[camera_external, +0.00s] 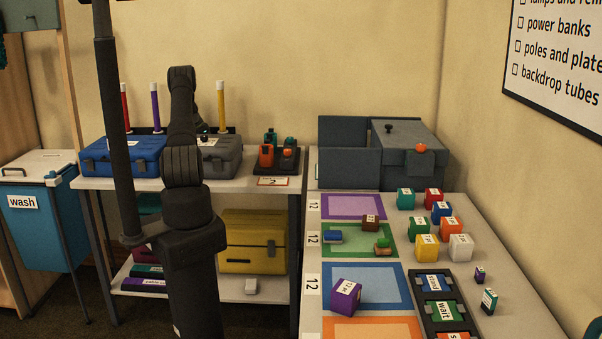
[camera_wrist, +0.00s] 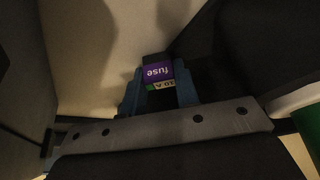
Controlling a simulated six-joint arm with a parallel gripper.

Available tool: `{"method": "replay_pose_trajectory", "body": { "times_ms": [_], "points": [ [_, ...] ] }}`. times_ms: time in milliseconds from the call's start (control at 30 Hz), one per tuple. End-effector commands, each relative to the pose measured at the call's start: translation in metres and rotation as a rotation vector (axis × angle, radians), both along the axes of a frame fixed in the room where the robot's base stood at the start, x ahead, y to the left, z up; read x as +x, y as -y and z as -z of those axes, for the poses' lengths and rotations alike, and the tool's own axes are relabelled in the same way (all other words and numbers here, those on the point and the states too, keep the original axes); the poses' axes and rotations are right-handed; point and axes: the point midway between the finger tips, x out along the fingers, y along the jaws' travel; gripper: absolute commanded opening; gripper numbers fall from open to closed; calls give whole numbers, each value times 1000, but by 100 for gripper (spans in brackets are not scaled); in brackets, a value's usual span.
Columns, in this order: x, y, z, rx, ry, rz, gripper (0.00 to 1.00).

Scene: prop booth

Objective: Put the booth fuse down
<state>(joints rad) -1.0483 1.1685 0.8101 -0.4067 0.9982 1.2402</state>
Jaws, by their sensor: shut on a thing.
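In the wrist view my gripper (camera_wrist: 160,90) is shut on the booth fuse (camera_wrist: 158,72), a small purple block marked "fuse" with a "10 A" strip along one edge. The blue fingers sit at either side of it. The surface beneath is dim, and I cannot tell whether the fuse touches anything. In the external view my arm stands left of centre and reaches toward the back table; its own links hide the gripper and the fuse there.
A blue case (camera_external: 122,157) and a grey case (camera_external: 218,157) stand on the back table (camera_external: 240,188). Right of them are a charger rack (camera_external: 277,158) and a grey open bin (camera_external: 349,152). The right counter (camera_external: 520,310) holds coloured mats, cubes and a black labelled tray (camera_external: 421,290).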

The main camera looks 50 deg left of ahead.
Motion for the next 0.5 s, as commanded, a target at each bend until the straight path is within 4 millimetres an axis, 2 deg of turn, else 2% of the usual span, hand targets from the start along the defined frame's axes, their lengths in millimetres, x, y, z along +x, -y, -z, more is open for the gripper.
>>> {"method": "replay_pose_trajectory", "body": {
  "times_ms": [300, 333, 400, 500],
  "points": [
    [0, 0, 3, 0, 0, 0, 7],
    [0, 0, 2, 1, 0, 1, 34],
    [0, 0, 2, 1, 0, 1, 48],
    [0, 0, 2, 1, 0, 1, 50]
  ]
}}
